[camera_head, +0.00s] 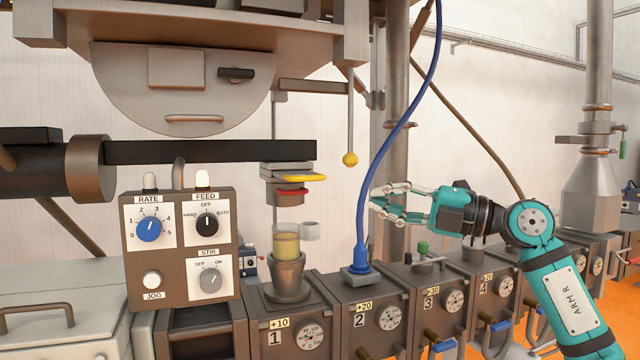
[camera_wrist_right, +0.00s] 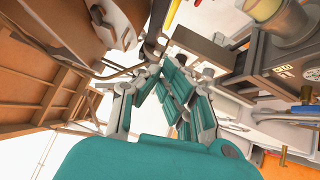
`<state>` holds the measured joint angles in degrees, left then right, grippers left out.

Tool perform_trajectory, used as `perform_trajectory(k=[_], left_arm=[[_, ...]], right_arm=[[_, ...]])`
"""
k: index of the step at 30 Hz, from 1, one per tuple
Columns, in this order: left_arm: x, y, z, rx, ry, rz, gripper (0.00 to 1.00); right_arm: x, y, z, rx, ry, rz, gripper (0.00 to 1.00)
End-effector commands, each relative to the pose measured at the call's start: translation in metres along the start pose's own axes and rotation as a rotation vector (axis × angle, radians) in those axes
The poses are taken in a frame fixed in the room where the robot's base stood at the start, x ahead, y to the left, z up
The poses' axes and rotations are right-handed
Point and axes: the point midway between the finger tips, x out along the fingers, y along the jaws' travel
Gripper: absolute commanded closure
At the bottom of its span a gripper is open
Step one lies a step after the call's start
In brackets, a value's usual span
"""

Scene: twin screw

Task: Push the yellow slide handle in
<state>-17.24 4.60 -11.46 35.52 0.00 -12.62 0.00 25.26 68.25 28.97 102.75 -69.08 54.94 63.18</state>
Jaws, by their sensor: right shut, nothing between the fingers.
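The yellow slide handle (camera_head: 305,178) is a flat yellow tab sticking out to the right from a slide valve under the dark horizontal bar. A red handle (camera_head: 292,192) sits just below it. My right gripper (camera_head: 374,201) is shut and empty. It is to the right of the yellow handle and a little lower in the picture, apart from it, beyond the blue cable. In the right wrist view a yellow strip (camera_wrist_right: 173,13), likely the same handle, shows at the top edge, past the fingers. My left gripper is not in view.
A blue cable (camera_head: 371,170) hangs between my right gripper and the valve. A rod with a yellow ball (camera_head: 350,159) hangs right of the handle. A sight glass (camera_head: 286,244) stands below. A control box (camera_head: 180,248) with knobs is at left; numbered barrel blocks (camera_head: 376,318) run along below.

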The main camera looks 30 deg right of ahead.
Motion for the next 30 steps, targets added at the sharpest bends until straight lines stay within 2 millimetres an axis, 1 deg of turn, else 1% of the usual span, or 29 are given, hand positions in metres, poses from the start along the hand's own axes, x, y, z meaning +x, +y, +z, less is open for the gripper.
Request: perform_trajectory(k=[6,10,14,18,23,25,30], left_arm=[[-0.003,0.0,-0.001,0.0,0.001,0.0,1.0],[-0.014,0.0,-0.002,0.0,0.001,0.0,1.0],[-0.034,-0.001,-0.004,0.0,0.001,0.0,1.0],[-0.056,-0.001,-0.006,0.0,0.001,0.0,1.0],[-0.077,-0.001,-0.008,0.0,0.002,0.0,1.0],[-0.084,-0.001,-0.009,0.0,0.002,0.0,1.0],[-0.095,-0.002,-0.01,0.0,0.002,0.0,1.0]], right_arm=[[0.003,0.001,0.0,0.002,0.001,0.001,1.0],[0.015,0.004,0.001,0.002,0.002,0.002,1.0],[0.039,0.007,0.001,0.003,0.003,0.003,1.0],[0.07,0.009,0.001,0.004,0.004,0.006,1.0],[0.102,0.008,0.0,0.005,0.004,0.006,1.0],[0.111,0.007,0.01,0.006,-0.001,0.007,1.0],[0.124,0.003,0.023,0.006,0.0,0.004,1.0]])
